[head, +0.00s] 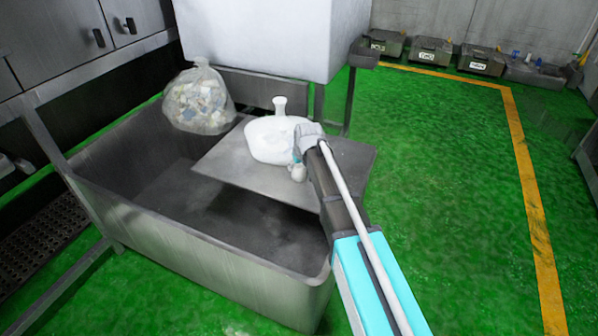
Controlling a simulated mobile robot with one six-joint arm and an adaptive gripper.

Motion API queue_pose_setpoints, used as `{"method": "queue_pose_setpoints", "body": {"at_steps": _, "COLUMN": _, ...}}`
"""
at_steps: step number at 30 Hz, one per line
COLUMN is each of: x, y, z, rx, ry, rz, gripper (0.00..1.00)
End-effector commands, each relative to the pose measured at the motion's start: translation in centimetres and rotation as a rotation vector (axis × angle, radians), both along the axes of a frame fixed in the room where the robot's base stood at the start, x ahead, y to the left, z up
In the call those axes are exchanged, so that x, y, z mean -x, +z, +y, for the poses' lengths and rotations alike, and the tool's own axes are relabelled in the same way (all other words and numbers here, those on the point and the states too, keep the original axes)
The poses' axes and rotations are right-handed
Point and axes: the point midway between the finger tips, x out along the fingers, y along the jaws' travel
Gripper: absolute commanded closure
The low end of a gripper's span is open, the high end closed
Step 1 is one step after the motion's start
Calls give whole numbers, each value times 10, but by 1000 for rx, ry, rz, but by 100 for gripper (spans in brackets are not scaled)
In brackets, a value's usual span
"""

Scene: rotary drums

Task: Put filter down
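A white, rounded object with a short neck pointing up, which looks like the filter (270,143), is over the grey metal plate (225,165) in the head view. I cannot tell whether it rests on the plate or is held just above it. My gripper (300,146) is at the right side of this white object, at the end of my arm reaching in from the lower right. The fingers are small and partly hidden against the white surface, so their opening and any grip do not show clearly.
The plate lies across a deep metal tub (200,255). A clear bag of scraps (199,98) sits at the tub's back left. A large white box-shaped housing (270,35) stands behind. Labelled bins (432,50) line the back wall. Green floor is free at right.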

Motion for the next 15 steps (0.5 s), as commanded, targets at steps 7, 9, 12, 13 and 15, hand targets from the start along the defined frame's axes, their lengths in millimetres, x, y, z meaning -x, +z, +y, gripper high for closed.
{"method": "queue_pose_setpoints", "body": {"at_steps": 7, "x": 0, "y": 0, "z": 0, "rx": 0, "ry": 0, "rz": 0, "gripper": 83}}
{"method": "queue_pose_setpoints", "body": {"at_steps": 9, "x": 0, "y": 0, "z": 0, "rx": 0, "ry": 0, "rz": 0, "gripper": 83}}
{"method": "queue_pose_setpoints", "body": {"at_steps": 12, "x": 0, "y": 0, "z": 0, "rx": 0, "ry": 0, "rz": 0, "gripper": 83}}
{"method": "queue_pose_setpoints", "body": {"at_steps": 13, "x": 0, "y": 1, "z": 0, "rx": 0, "ry": 0, "rz": 0, "gripper": 83}}
{"method": "queue_pose_setpoints", "body": {"at_steps": 15, "x": 0, "y": 2, "z": 0, "rx": 0, "ry": 0, "rz": 0, "gripper": 83}}
